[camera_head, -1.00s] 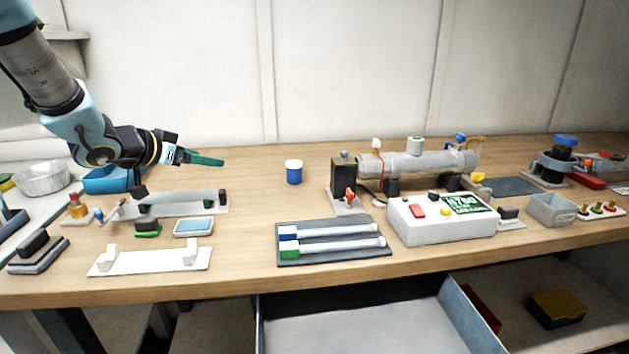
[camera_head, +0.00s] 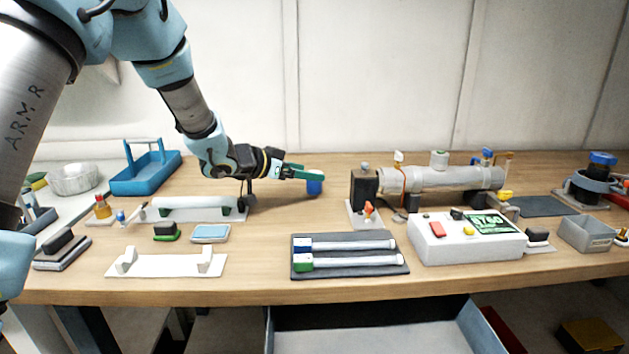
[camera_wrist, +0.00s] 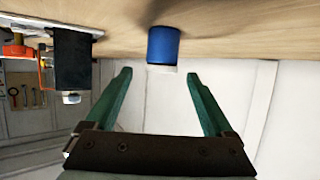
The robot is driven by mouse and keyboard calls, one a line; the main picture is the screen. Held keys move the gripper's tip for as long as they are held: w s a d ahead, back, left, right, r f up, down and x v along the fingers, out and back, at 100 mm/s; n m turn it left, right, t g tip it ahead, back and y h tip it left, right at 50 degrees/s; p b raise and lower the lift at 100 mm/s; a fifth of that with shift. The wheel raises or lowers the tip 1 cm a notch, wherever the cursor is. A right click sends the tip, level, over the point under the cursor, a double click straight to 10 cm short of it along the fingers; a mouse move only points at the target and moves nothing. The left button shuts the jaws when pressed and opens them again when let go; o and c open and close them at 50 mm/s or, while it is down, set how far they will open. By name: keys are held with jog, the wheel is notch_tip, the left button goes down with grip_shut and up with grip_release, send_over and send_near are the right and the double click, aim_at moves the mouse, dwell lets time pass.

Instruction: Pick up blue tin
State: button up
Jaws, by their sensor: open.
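The blue tin (camera_head: 315,187) stands upright on the wooden bench. From the head its white lid is hidden by my gripper's fingers. In the wrist view the tin (camera_wrist: 163,45) appears upside down, with its white lid (camera_wrist: 162,68) toward my gripper. My gripper (camera_head: 305,173) reaches in from the left at about lid height. In the wrist view my gripper (camera_wrist: 158,75) has its two green fingers spread wide, with the tin at the tips, roughly centred between them. The fingers do not visibly touch the tin.
A black block with an orange knob (camera_head: 367,208) stands right of the tin, beside the grey reactor tube (camera_head: 450,180). A dark mat with two tubes (camera_head: 350,270) lies in front. A blue carrier (camera_head: 146,175) stands at the left. Bench around the tin is clear.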

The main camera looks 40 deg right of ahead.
jog(key=shift+x, duration=0.85)
jog(key=shift+w, duration=0.1)
grip_shut()
